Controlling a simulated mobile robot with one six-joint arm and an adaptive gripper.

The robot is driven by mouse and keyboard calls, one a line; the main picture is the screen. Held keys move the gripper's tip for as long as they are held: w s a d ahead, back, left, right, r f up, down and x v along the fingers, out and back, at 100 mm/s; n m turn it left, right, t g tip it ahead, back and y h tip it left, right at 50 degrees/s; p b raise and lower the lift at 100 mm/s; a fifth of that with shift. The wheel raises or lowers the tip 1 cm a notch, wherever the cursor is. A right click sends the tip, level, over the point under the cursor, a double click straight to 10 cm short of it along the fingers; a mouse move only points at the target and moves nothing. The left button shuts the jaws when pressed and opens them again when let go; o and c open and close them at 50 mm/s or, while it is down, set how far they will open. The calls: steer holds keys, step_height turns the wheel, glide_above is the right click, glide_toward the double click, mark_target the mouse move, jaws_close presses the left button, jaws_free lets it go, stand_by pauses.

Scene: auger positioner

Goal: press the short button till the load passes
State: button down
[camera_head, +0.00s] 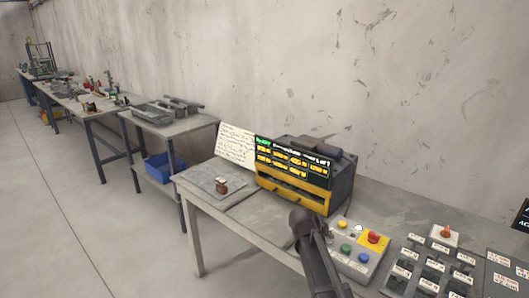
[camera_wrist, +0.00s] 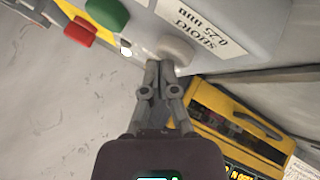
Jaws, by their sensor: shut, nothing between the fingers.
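The label reading "SHORT" (camera_wrist: 208,28) is upside down in the wrist view, on a grey panel. A pale round button (camera_wrist: 176,50) sits beside it. My gripper (camera_wrist: 155,72) is shut and empty, its fingertips just below this button; I cannot tell whether they touch it. A green button (camera_wrist: 107,13) and a red one (camera_wrist: 82,30) are to the upper left. In the head view my gripper (camera_head: 300,218) is left of the button box (camera_head: 350,268), which carries yellow, red, green and blue buttons.
A yellow-and-grey machine (camera_head: 335,180) with a lit display (camera_head: 292,157) stands behind my gripper; its text is too small to read surely. A labelled rack (camera_head: 432,265) is right.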

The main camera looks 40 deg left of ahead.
mark_target(329, 240)
steer(key=shift+r, duration=0.1)
steer(key=shift+r+p, duration=0.55)
steer(key=shift+p, duration=0.15)
steer(key=shift+r, duration=0.15)
step_height(329, 240, up, 6)
steer(key=p, duration=0.6)
stand_by(1.3)
